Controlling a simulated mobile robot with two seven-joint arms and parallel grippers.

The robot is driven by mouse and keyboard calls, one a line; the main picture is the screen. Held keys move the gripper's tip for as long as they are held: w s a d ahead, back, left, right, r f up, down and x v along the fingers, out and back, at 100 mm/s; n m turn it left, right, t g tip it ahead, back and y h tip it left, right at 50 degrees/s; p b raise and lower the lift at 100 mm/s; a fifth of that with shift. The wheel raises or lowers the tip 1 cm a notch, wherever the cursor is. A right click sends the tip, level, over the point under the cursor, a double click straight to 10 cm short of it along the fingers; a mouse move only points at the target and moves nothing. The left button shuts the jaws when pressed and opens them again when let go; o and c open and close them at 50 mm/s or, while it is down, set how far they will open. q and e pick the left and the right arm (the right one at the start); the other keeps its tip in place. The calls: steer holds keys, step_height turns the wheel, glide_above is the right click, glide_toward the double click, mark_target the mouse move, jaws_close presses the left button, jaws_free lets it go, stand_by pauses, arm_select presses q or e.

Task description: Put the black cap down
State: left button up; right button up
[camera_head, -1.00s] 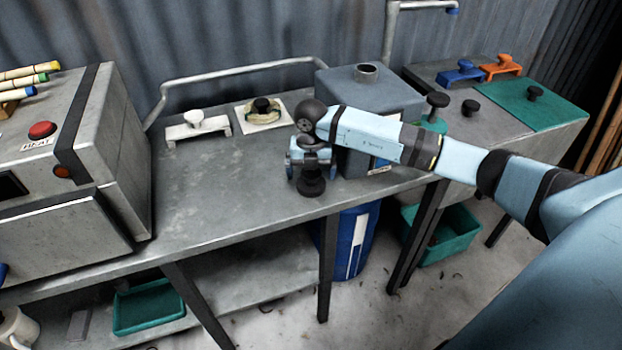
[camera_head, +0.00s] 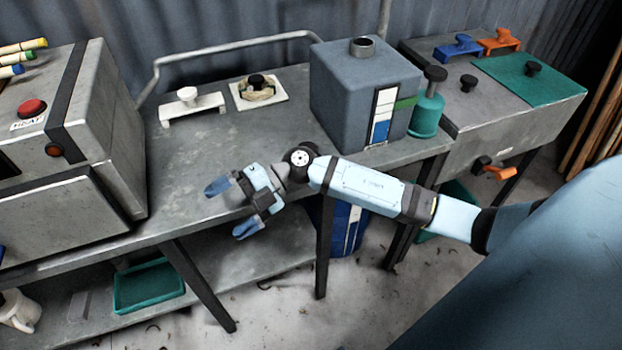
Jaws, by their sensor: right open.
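My right gripper (camera_head: 228,208) is open, with its blue fingers spread and nothing between them. It is near the front edge of the grey workbench (camera_head: 200,172) and points to the left. My left gripper is out of view.
A white bracket (camera_head: 190,107) and a white plate with a black knob (camera_head: 257,88) lie at the back. A green bottle with a black top (camera_head: 427,110) stands right of the tank. The heater box (camera_head: 95,150) bounds the left. The left-middle bench is clear.

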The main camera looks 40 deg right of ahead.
steer(key=s+d+f+m+t+h, duration=0.3)
steer(key=s+f+m+t+h, duration=0.2)
steer(key=m, duration=0.9)
steer(key=s+d+f+m+t+h, duration=0.4)
steer(key=s+f+m+h, duration=0.3)
steer(key=s+f+m, duration=0.4)
step_height(320, 180, down, 4)
steer(key=m+t, duration=0.1)
steer(key=m, duration=0.1)
steer(key=shift+s+d+f+m+h, duration=0.2)
steer(key=shift+m+h, duration=0.1)
steer(key=shift+m, duration=0.1)
